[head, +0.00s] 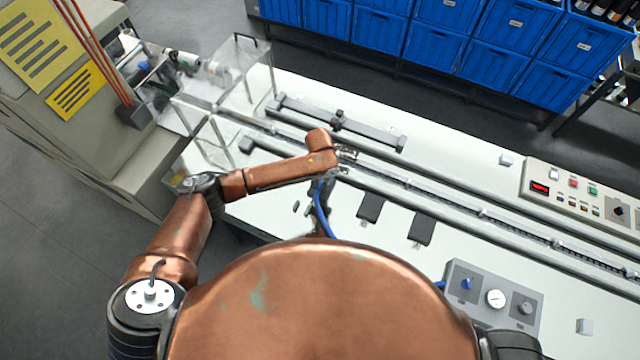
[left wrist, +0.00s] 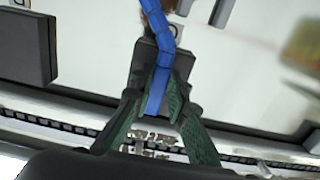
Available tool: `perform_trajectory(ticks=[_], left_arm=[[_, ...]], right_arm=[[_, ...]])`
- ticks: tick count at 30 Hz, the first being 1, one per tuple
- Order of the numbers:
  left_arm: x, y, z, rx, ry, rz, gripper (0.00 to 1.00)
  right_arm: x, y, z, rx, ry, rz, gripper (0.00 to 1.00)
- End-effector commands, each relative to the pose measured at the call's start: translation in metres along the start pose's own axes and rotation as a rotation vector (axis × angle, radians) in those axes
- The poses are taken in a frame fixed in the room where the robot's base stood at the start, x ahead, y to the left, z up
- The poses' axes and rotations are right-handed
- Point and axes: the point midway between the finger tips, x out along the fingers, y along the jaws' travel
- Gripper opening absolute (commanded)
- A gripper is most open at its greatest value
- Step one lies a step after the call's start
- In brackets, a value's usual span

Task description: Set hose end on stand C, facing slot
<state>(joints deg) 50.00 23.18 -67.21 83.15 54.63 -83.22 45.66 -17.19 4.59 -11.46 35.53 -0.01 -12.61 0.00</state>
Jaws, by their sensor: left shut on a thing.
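My left gripper (head: 328,180) is at the conveyor-side edge of the white table. In the left wrist view its two green-padded fingers (left wrist: 157,88) are shut on the end of the blue hose (left wrist: 161,50). The hose also shows in the head view (head: 320,212), running down behind my body. A dark stand (left wrist: 146,55) lies right behind the held hose end; I cannot tell whether they touch. Its label is mostly covered by the hose, and its slot cannot be made out. Another dark stand (left wrist: 25,48) is beside it. My right gripper is out of view.
Two dark stands (head: 371,206) (head: 421,229) lie right of the gripper. The conveyor rail (head: 450,200) runs close behind. A grey panel with a gauge (head: 492,299) is at lower right, a button panel (head: 578,193) at right. Clear guards (head: 243,75) stand at left.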

Motion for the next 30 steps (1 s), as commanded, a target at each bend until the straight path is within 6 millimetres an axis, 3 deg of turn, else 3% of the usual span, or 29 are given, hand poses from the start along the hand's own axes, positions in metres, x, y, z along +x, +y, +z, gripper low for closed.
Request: perform_trajectory(ticks=[6, 7, 15, 25, 30], left_arm=[[0.004, 0.001, 0.0, 0.001, 0.0, 0.001, 0.0], [0.004, 0.001, 0.0, 0.001, 0.001, 0.001, 0.16], [0.004, 0.0, 0.0, 0.001, 0.001, 0.0, 0.34], [0.001, 0.0, 0.0, 0.0, 0.001, 0.001, 0.35], [-0.02, 0.0, -0.001, 0.001, 0.002, 0.002, 0.35]], right_arm=[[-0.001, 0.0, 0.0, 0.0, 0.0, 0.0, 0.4], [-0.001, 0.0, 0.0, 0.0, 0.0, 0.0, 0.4], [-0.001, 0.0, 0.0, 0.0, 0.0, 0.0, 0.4], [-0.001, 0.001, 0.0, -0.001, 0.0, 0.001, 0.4], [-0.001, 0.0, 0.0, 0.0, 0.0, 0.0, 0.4]])
